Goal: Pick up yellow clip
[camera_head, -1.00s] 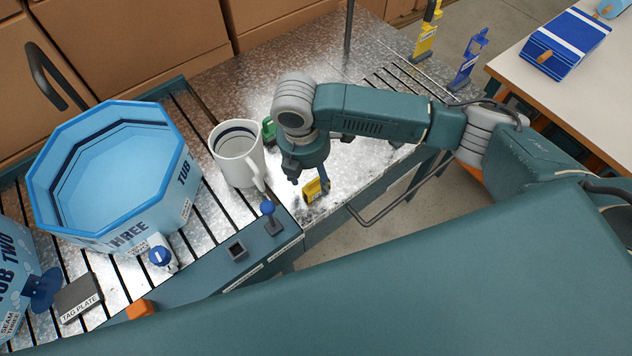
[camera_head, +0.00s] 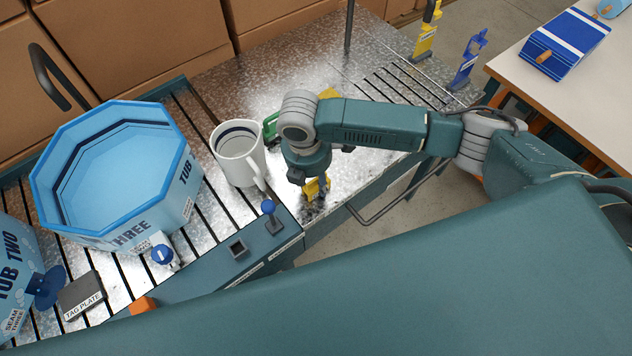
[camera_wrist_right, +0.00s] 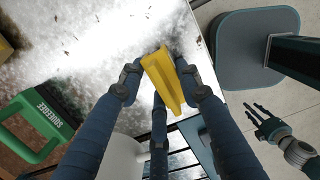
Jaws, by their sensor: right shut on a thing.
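My right gripper (camera_head: 313,193) hangs over the right part of the metal bench, beside the mug. Its fingers are shut on a yellow clip (camera_head: 312,185), which shows just under the wrist. In the right wrist view, the yellow clip (camera_wrist_right: 166,80) sits between the fingertips of the right gripper (camera_wrist_right: 160,84), with one finger on each side and a third finger below. I cannot tell whether the clip touches the bench. My left gripper (camera_wrist_right: 268,122) shows only in the right wrist view, at the right side, with its dark fingers apart and empty.
A white mug (camera_head: 238,152) stands close left of my right gripper. A green squeegee (camera_head: 270,130) lies behind it. A blue octagonal tub (camera_head: 150,215) fills the bench's left. Another yellow clip (camera_head: 425,40) and a blue one (camera_head: 467,65) stand at the far right.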

